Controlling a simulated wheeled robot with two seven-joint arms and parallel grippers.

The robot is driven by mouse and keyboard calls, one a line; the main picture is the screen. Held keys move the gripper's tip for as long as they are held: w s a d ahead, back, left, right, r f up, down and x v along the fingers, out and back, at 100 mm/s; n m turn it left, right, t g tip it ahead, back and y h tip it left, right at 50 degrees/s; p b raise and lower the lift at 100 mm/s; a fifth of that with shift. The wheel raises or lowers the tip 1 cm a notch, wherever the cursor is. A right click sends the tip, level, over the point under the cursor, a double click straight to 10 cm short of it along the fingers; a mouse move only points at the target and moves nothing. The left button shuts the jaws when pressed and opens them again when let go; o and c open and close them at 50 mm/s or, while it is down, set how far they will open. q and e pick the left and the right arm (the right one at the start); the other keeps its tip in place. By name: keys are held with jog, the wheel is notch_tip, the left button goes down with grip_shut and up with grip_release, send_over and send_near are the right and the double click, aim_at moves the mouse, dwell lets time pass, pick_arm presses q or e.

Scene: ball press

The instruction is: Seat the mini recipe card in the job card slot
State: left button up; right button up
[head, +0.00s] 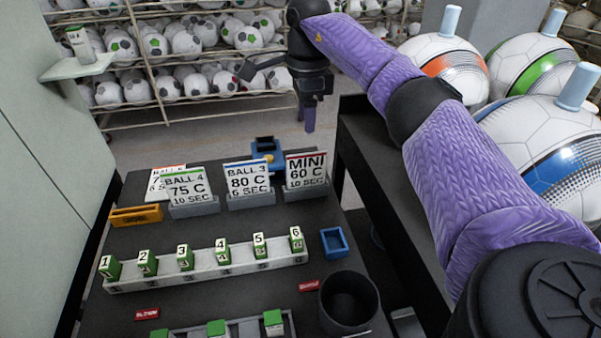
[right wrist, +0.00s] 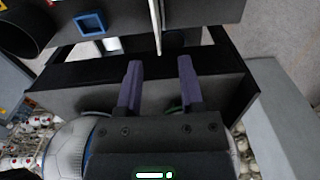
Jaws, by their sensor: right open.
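The mini recipe card (head: 306,170) is a white card with a red top band reading MINI 60 C 10 SEC. It stands upright in a grey holder (head: 307,191), rightmost in the row of cards. My right gripper (head: 309,128) is open and empty, above and behind this card. In the right wrist view, a thin white card edge (right wrist: 157,30) lines up with the gap between the purple fingers (right wrist: 159,64). A yellow slotted block (head: 136,215) lies at the table's left; I cannot tell whether it is the job card slot. My left gripper is out of view.
Ball 4 (head: 186,187) and Ball 3 (head: 248,179) cards stand left of the mini card. Numbered green blocks fill a rack (head: 210,266) in front. A blue tray (head: 334,242) and black bin (head: 349,302) stand right.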

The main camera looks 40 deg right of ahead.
aim_at(305, 165)
jog(key=f+b, duration=0.1)
jog(key=f, duration=0.2)
jog(key=f+b, duration=0.1)
jog(key=f, duration=0.3)
jog(key=f+b, duration=0.1)
jog(key=f, duration=0.3)
jog(key=shift+s+a+f+b, duration=0.1)
jog(key=shift+a+f+b, duration=0.05)
jog(key=shift+a+b, duration=0.15)
jog(key=shift+f, duration=0.25)
grip_shut()
